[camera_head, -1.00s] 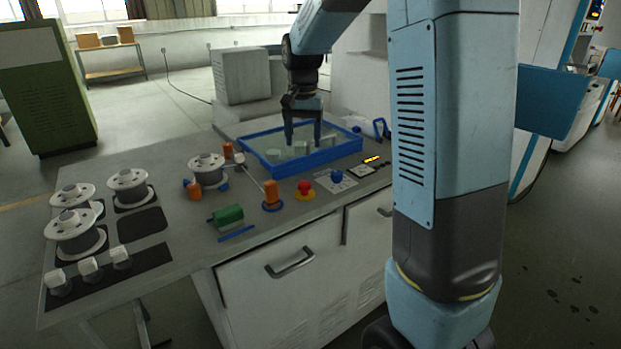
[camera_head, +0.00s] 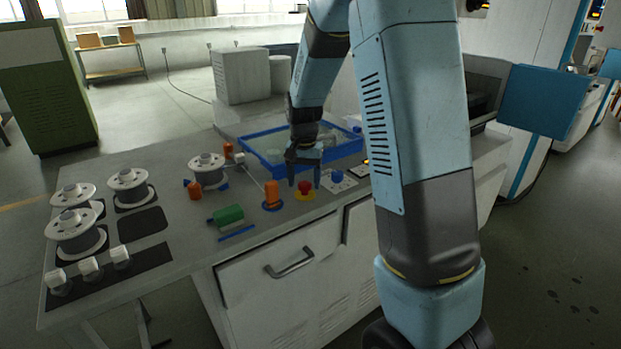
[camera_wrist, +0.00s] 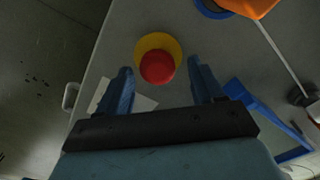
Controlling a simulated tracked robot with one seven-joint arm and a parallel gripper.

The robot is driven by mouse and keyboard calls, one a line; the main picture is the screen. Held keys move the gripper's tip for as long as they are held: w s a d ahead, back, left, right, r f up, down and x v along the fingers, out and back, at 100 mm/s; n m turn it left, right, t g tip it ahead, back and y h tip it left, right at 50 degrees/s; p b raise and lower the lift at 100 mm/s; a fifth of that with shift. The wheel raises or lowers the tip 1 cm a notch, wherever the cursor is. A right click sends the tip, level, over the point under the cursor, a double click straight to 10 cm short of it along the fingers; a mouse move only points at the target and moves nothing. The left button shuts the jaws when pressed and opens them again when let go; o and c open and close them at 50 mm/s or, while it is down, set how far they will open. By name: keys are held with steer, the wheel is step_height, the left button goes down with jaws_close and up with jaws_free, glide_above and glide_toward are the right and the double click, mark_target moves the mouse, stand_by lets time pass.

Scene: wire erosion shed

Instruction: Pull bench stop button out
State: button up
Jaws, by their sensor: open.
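The bench stop button is a red mushroom head (camera_head: 305,187) on a yellow round base, standing at the front part of the bench. In the wrist view the red button (camera_wrist: 157,67) lies between the lines of the two fingers, just beyond their tips and a little nearer the left one. My gripper (camera_head: 304,182) is open and empty, pointing down at the button from above. It also shows in the wrist view (camera_wrist: 160,72), its fingers spread on either side. Whether the fingertips reach down to the button's height I cannot tell.
An orange post (camera_head: 271,193) stands close left of the button, and a blue knob (camera_head: 337,177) on a white plate close right. A blue-rimmed tray (camera_head: 338,152) lies behind. A green block (camera_head: 229,214) and several wire spools are farther left on the bench (camera_head: 180,235).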

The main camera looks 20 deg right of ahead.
steer(key=shift+c, duration=0.2)
steer(key=c, duration=1.2)
steer(key=shift+a, duration=0.1)
jaws_close()
